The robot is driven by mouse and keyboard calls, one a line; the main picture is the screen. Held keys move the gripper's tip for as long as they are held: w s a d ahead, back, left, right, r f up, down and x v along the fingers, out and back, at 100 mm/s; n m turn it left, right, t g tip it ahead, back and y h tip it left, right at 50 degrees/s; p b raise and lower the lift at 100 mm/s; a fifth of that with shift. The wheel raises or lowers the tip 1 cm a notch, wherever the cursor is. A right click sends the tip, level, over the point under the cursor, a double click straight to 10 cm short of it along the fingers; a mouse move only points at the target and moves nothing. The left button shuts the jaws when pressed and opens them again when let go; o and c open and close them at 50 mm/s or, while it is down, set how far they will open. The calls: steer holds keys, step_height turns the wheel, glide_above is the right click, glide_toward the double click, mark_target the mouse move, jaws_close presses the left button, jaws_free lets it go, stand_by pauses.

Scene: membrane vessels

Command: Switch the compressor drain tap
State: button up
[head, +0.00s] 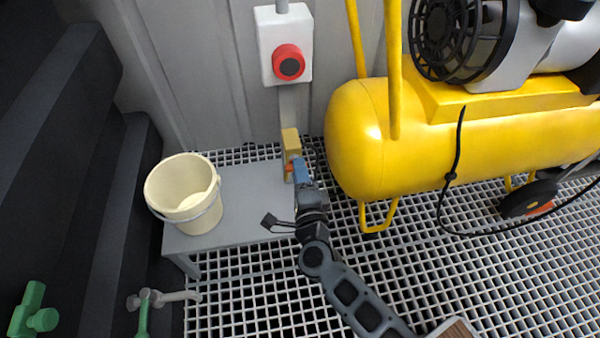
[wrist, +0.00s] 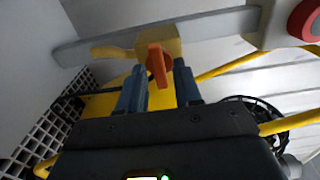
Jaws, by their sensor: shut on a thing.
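A small brass-yellow tap body (head: 290,142) with an orange-red handle (head: 288,169) stands beside the left end of the yellow compressor tank (head: 358,130). In the wrist view the tap body (wrist: 172,42) is straight ahead, and its orange handle (wrist: 157,65) points down between my blue fingers. My gripper (head: 299,172) is at the tap and shut on the orange handle; it also shows in the wrist view (wrist: 160,80). The exact contact on the handle is hard to see, and the head view partly hides it behind my fingers.
A cream bucket (head: 184,192) stands on a low grey bench (head: 248,207) to the left of my arm. A red button box (head: 285,45) is on the wall above the tap. Green-handled valves (head: 142,318) are at lower left. Open floor grating (head: 450,280) lies to the right.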

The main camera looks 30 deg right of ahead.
steer(key=shift+s+f, duration=0.1)
steer(key=o, duration=0.7)
steer(key=shift+p+v, duration=0.7)
steer(key=shift+v, duration=3.2)
steer(key=shift+s, duration=0.1)
steer(key=s+d+r+n+g+y, duration=0.1)
steer(key=s+r+n+y, duration=0.1)
steer(key=s+r+n, duration=0.65)
steer(key=s+d+r+n+g+y, duration=0.15)
steer(key=s+r+n, duration=0.35)
steer(key=s, duration=0.7)
steer(key=s+r+n+y, duration=0.2)
steer(key=s+r+n, duration=0.3)
steer(key=s+n, duration=0.5)
steer(key=shift+m, duration=0.85)
steer(key=r+p, duration=2.4)
steer(key=shift+s+r, duration=0.25)
steer(key=shift+s, duration=0.1)
